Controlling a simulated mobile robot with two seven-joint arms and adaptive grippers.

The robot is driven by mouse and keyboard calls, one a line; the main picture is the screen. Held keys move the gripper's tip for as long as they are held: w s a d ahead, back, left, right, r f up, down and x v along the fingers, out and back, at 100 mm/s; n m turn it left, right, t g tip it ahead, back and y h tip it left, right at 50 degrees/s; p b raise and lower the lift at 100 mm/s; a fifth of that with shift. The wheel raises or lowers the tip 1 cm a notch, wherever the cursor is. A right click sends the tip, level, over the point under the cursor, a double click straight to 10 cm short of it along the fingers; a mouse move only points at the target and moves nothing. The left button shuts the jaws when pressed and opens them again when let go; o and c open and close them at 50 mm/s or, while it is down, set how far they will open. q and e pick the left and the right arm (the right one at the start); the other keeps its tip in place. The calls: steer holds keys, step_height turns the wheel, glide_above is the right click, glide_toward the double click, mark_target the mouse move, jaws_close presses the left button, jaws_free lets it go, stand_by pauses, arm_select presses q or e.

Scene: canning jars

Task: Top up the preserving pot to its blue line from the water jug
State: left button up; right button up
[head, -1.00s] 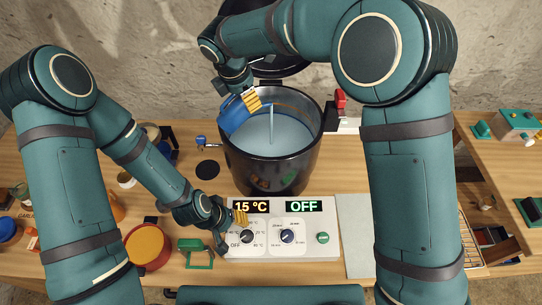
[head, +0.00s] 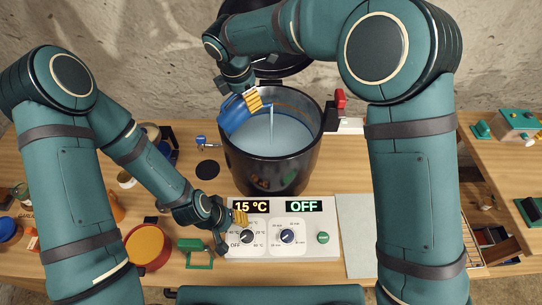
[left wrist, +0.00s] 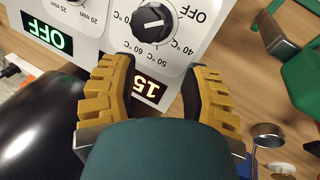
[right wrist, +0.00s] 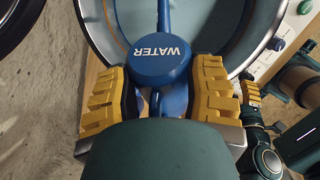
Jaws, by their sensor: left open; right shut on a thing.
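The black preserving pot (head: 262,170) stands open at the back of the bench with pale water (head: 285,135) inside. My right gripper (head: 254,101) is shut on the blue water jug (head: 235,114) at the pot's left rim. The jug is tilted and a thin stream falls from it into the pot. In the right wrist view the jug's lid (right wrist: 160,62) reads WATER between the fingers. I cannot make out the blue line. My left gripper (head: 238,218) is open beside the temperature knob (head: 247,236); the knob also shows in the left wrist view (left wrist: 152,22), ahead of the fingers.
The white control panel (head: 333,245) in front of the pot shows 15 °C and OFF. A red-and-orange jar (head: 148,246) and a green stand (head: 197,246) are at the left. A red clip (head: 340,101) is on the pot's right side. A grey mat (head: 355,230) lies bare right of the panel.

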stand_by(0.5)
steer(key=shift+s+a+r+t+h, duration=0.3)
steer(key=shift+a+r+t+h, duration=0.25)
steer(key=shift+h, duration=0.45)
steer(key=shift+f, duration=0.1)
steer(key=shift+d, duration=0.1)
steer(key=shift+s+a+r+t+h, duration=0.2)
steer(key=shift+a+t+h, duration=0.35)
steer(key=shift+h, duration=0.35)
steer(key=shift+d, duration=0.15)
